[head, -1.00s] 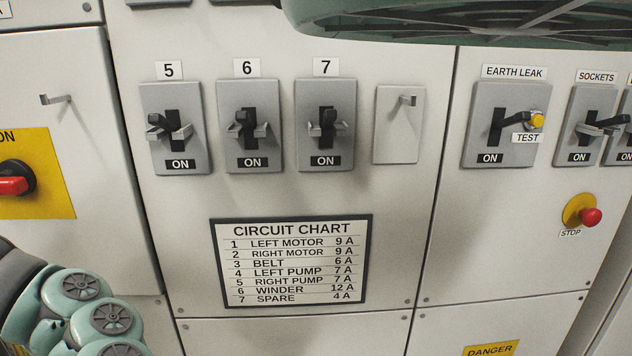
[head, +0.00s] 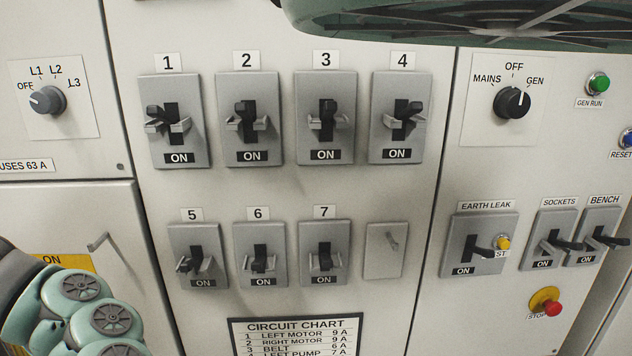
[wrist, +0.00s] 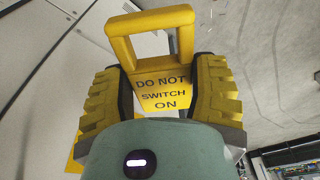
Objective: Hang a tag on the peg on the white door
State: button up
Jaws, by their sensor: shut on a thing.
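My gripper (wrist: 160,88) shows in the wrist view with its two yellow ribbed fingers shut on a yellow tag (wrist: 163,103). The tag reads "DO NOT SWITCH ON" and has a square loop handle at its top, pointing away from my wrist. In the head view, a small metal peg (head: 98,242) sticks out of the pale door (head: 60,215) at the lower left, just above a yellow plate. Nothing hangs on this peg. My gripper and the tag are not in the head view.
Breakers 1 to 4 (head: 247,120) and 5 to 7 (head: 257,256) all read ON. Rotary knobs (head: 47,100), earth leak switch (head: 480,250) and red stop button (head: 551,308) also protrude.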

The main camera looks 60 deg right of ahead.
notch_tip(320, 180, up, 47)
jog(key=p, duration=4.5)
jog(key=shift+w, duration=0.1)
